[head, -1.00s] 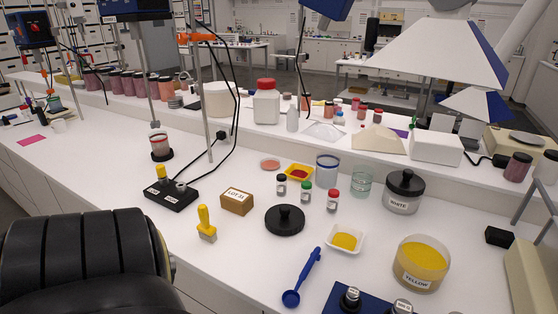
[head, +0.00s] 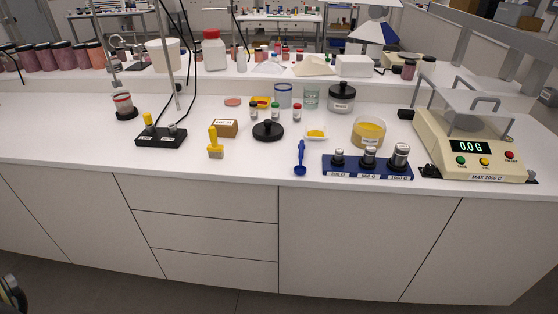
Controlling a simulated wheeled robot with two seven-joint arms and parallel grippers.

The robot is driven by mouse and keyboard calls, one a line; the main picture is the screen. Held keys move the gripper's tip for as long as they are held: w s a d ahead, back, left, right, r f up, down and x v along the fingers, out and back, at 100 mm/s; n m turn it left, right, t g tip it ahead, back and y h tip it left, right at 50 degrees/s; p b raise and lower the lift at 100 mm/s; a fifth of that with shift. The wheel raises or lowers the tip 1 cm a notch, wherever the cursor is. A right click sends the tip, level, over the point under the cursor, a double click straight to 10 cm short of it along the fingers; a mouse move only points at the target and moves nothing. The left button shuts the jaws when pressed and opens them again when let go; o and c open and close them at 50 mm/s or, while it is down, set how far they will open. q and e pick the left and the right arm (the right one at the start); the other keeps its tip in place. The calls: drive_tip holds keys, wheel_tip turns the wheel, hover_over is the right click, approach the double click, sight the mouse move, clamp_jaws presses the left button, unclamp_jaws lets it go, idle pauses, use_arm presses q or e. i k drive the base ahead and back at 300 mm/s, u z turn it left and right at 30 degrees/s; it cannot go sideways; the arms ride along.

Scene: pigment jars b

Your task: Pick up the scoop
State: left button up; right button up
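The blue scoop (head: 300,160) lies on the white bench near its front edge, in the head view. Its round bowl points toward the front edge and its handle points away. It sits just left of the blue weight block and in front of the white dish of yellow powder (head: 316,134). Nothing touches or covers it.
A blue block with metal weights (head: 368,166) stands right of the scoop. A yellow-handled brush (head: 215,142), a black lid (head: 268,130) and a jar of yellow pigment (head: 369,132) are nearby. A scale (head: 470,145) reads 0.0 g. Drawers (head: 205,225) front the bench.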

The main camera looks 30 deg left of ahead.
sight(300, 170)
drive_tip(key=u, duration=0.75)
drive_tip(key=i, duration=0.4)
